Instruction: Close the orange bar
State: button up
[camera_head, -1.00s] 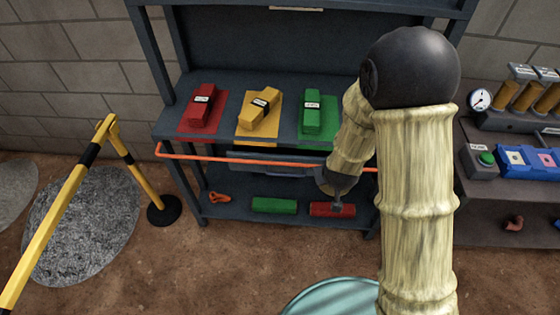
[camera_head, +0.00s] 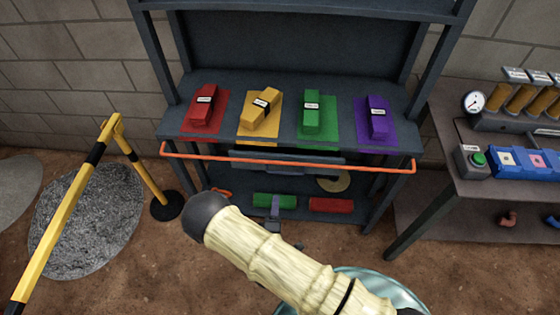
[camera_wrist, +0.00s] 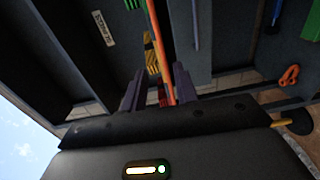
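The orange bar (camera_head: 290,162) runs level across the front of the dark shelf unit (camera_head: 240,85), just below the upper shelf's edge. Its ends meet the left and right sides of the unit. My gripper (camera_head: 276,203) is in front of the lower shelf, below the bar in the head view and partly hidden by my arm. In the wrist view my gripper (camera_wrist: 160,78) has its two fingers apart. The orange bar (camera_wrist: 157,40) shows in the gap between them. I cannot tell whether it touches either finger.
Red (camera_head: 204,108), yellow (camera_head: 261,109), green (camera_head: 312,109) and purple (camera_head: 377,118) blocks stand on the upper shelf. Green (camera_head: 262,200) and red (camera_head: 330,205) blocks lie below. A yellow barrier (camera_head: 75,190) stands left. A table with a control box (camera_head: 475,160) is right.

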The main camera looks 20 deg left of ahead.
aim_at(280, 162)
dwell(0.4)
jog(key=p+x, duration=0.3)
jog(key=x, duration=1.4)
jog(key=shift+w+a, duration=0.1)
jog(key=shift+a, duration=0.05)
grip_shut()
